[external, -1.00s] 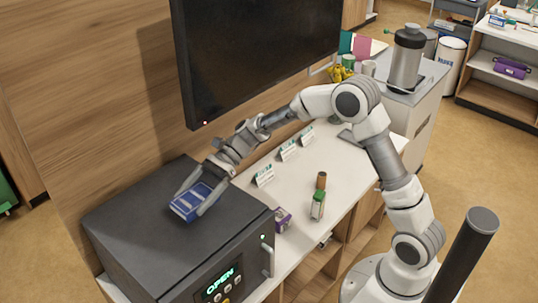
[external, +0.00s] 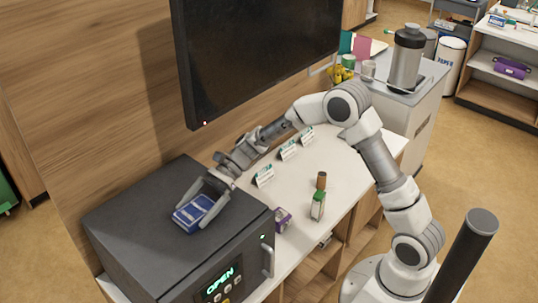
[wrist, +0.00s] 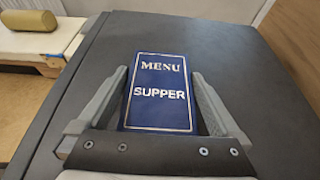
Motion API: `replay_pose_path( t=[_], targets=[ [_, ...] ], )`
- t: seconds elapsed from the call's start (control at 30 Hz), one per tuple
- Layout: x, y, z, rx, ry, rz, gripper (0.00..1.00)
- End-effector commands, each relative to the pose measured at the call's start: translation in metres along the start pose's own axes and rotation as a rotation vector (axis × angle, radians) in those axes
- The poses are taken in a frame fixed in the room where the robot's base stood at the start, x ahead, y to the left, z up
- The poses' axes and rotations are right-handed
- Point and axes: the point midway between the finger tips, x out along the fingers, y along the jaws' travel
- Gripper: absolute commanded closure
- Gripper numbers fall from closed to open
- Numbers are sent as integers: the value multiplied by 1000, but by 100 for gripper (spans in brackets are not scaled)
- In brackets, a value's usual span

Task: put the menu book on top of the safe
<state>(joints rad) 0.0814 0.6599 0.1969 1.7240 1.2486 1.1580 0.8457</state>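The blue menu book (external: 194,213), marked "MENU SUPPER" in the wrist view (wrist: 160,92), lies flat on top of the dark grey safe (external: 130,218). The safe's top also fills much of the wrist view (wrist: 265,110). My gripper (external: 203,203) is low over the safe top, with one finger on each side of the book. In the wrist view my gripper (wrist: 159,80) shows narrow gaps between its fingers and the book's edges, so it looks open around it. The book's underside is hidden.
A wall screen (external: 255,55) hangs behind the arm. Folded cards (external: 264,176), a green bottle (external: 318,206), a brown cylinder (external: 321,181) and a purple box (external: 282,219) stand on the white counter (external: 300,218). The safe top around the book is clear.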

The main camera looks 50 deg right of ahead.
Motion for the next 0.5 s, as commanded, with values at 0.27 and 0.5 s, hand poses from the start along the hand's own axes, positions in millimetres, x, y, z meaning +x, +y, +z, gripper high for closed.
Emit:
replay_pose_path(
  t=[0.27,0.5],
  targets=[
    [-24,-1,3,-1,1,-4,0],
    [-77,-1,3,-1,1,-5,0]
  ],
)
